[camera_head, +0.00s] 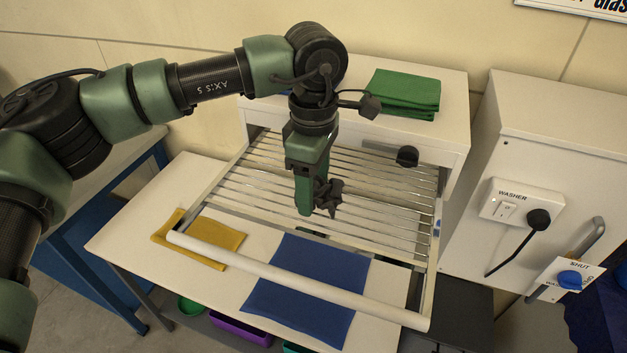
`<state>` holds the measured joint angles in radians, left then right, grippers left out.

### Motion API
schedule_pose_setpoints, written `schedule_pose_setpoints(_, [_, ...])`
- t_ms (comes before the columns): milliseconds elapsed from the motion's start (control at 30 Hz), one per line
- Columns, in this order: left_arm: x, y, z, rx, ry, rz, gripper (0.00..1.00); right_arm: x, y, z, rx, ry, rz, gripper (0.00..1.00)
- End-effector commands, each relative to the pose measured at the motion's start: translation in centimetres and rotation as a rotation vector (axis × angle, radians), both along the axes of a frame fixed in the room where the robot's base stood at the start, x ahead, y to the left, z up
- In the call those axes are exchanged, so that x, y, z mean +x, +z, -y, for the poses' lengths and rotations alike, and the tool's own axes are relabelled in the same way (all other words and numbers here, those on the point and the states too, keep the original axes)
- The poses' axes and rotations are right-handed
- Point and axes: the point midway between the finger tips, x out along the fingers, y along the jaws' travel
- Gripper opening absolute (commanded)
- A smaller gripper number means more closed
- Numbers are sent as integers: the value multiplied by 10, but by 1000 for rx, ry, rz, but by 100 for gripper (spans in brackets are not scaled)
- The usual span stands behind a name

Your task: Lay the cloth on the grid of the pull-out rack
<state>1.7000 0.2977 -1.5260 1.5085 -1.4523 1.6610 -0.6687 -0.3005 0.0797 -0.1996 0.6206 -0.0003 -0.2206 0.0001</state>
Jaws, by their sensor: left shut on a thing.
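The pull-out rack is drawn out of the white cabinet, and its grid of thin metal bars (375,205) is bare where it shows. My left gripper (322,198) points down above the middle of the grid. A folded green cloth (402,92) lies on the cabinet top. My right gripper is out of view.
The white cabinet (450,85) has a black knob (407,156) behind the grid. To the right stands a white unit with a washer switch plate (520,203), a plug and a handle. Coloured bins (240,330) stand below the table (135,232). A blue-framed bench is at left.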

Motion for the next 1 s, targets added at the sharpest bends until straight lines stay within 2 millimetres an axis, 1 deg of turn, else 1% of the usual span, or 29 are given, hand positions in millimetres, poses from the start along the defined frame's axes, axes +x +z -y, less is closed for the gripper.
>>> schedule_pose_setpoints(33, [0,-1,0,-1,0,0,22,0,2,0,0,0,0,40])
schedule_pose_setpoints(233, [0,-3,0,0,1,1,22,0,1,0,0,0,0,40])
schedule_pose_setpoints(367, [0,-7,0,0,1,1,22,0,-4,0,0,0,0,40])
schedule_pose_setpoints(400, [0,-6,0,0,1,1,63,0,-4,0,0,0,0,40])
schedule_pose_setpoints(467, [0,-5,0,0,1,1,80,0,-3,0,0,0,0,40])
schedule_pose_setpoints(500, [0,-5,0,0,1,1,82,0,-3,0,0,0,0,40])
schedule_pose_setpoints(800, [0,-3,0,0,1,1,82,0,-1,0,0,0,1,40])
schedule_pose_setpoints(867, [0,0,0,0,1,1,82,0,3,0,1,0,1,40])
schedule_pose_setpoints(933, [1,4,0,-2,1,5,82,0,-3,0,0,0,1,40])
schedule_pose_setpoints(1000, [2,14,1,-2,2,6,82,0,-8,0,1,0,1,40])
